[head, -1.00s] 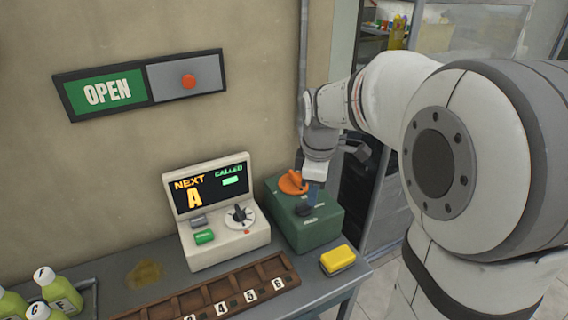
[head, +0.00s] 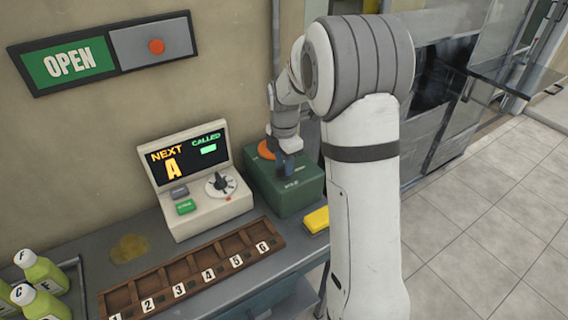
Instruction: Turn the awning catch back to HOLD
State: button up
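A green box (head: 284,196) stands at the back right of the bench, with an orange knob (head: 266,149) on its top at the back and a dark knob in front of it. The lettering on the box is too small to read, so I cannot tell which setting the catch is at. My gripper (head: 288,168) points down over the top of the box, at the dark knob. The fingers largely hide that knob. I cannot tell whether they are closed on it.
A cream console (head: 202,205) with a NEXT/CALLED screen stands left of the box. A yellow block (head: 316,219) lies in front of the box. A numbered wooden rack (head: 190,275) runs along the bench front. Bottles (head: 40,272) stand at left. An OPEN sign (head: 70,64) hangs above.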

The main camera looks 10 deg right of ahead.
jog(key=shift+f, duration=0.4)
jog(key=shift+c, duration=0.4)
grip_shut()
